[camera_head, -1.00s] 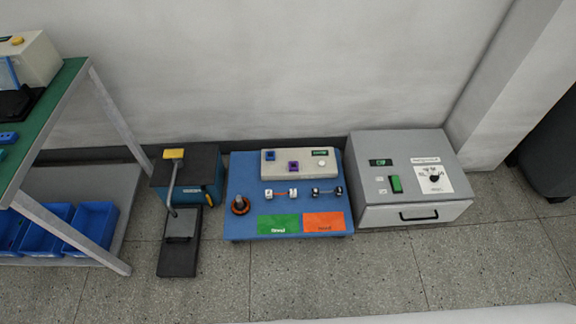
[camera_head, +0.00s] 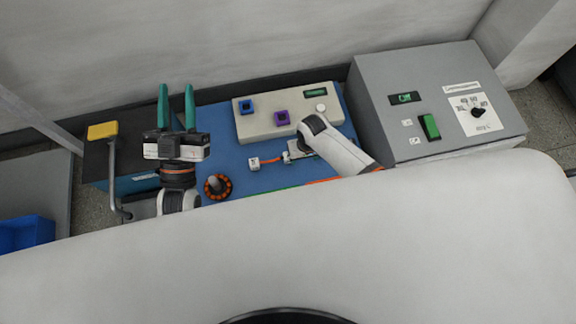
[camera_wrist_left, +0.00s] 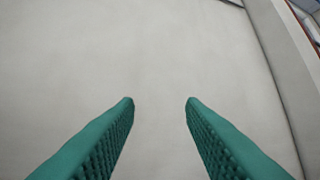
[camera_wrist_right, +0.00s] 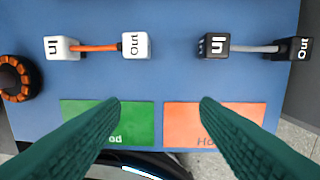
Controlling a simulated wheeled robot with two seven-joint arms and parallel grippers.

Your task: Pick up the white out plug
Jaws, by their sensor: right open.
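The white out plug (camera_wrist_right: 135,45) lies on the blue board, joined by an orange cable (camera_wrist_right: 95,48) to the white in plug (camera_wrist_right: 60,48). My right gripper (camera_wrist_right: 158,103) is open and empty above the board, with the white out plug beyond its fingertips and slightly left of centre. In the head view the white in plug (camera_head: 253,164) shows clearly, while my right arm partly covers the area around the out plug. My left gripper (camera_head: 176,92) is open and empty, raised left of the board; its own wrist view shows only a pale surface between the fingers.
A black in plug (camera_wrist_right: 214,44) and black out plug (camera_wrist_right: 298,48) share a grey cable to the right. Green (camera_wrist_right: 135,120) and orange (camera_wrist_right: 235,115) pads lie nearer. An orange-ringed motor (camera_head: 217,186), a socket box (camera_head: 265,118) and a grey machine (camera_head: 370,85) stand around.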

